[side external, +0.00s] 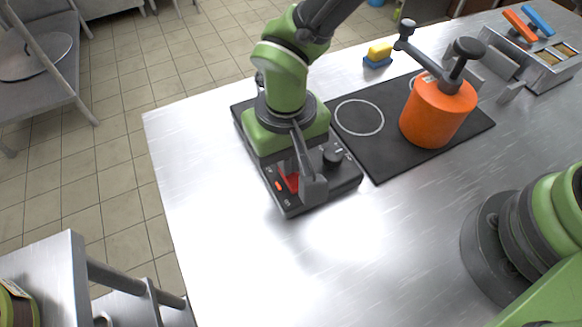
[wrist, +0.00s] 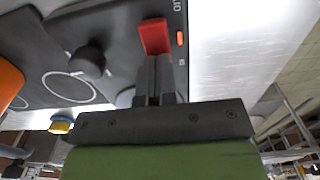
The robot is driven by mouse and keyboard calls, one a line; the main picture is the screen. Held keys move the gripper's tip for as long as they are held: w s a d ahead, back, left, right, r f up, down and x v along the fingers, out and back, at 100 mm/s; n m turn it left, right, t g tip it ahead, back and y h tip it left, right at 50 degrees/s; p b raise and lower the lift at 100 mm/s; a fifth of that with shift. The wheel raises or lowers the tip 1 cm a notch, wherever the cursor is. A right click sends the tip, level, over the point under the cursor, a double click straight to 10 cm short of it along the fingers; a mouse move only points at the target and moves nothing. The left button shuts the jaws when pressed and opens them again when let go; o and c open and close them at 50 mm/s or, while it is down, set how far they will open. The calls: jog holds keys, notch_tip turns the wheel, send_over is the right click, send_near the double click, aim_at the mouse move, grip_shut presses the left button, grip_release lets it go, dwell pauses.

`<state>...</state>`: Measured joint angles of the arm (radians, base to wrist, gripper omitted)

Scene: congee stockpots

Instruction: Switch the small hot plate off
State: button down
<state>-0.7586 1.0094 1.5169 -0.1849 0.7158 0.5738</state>
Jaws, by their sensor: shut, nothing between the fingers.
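The small hot plate (side external: 346,184) is a dark box near the left edge of the steel table. Its control panel carries a red rocker switch (side external: 291,182), a small orange lamp (side external: 278,186) and a black knob (side external: 333,156). My gripper (side external: 296,170) is over this panel, fingers shut and empty. In the wrist view, the shut fingertips (wrist: 154,62) are right by the near end of the red switch (wrist: 155,37). I cannot tell whether they touch it. The orange lamp (wrist: 180,38) shows beside the switch, and the knob (wrist: 88,62) is to the left. My arm hides most of the plate's top.
A black double cooktop (side external: 385,165) adjoins on the right, with an orange pot (side external: 436,112) on it. A yellow and blue sponge (side external: 378,55) lies behind. A steel holder (side external: 535,70) stands at the back right.

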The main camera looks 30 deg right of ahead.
dwell(0.3)
notch_tip(320, 180, up, 8)
dwell(0.8)
dwell(0.4)
jog(key=d+r+m+t+y, duration=0.2)
jog(key=d+r, duration=1)
jog(key=r, duration=0.2)
jog(key=s+d+r+m+t, duration=0.2)
jog(key=s+d+r+t, duration=0.2)
jog(key=s+d, duration=0.6)
jog(key=shift+s+d+t, duration=0.3)
jog(key=shift+s+t, duration=0.3)
jog(key=shift+s, duration=0.6)
jog(key=shift+r, duration=0.1)
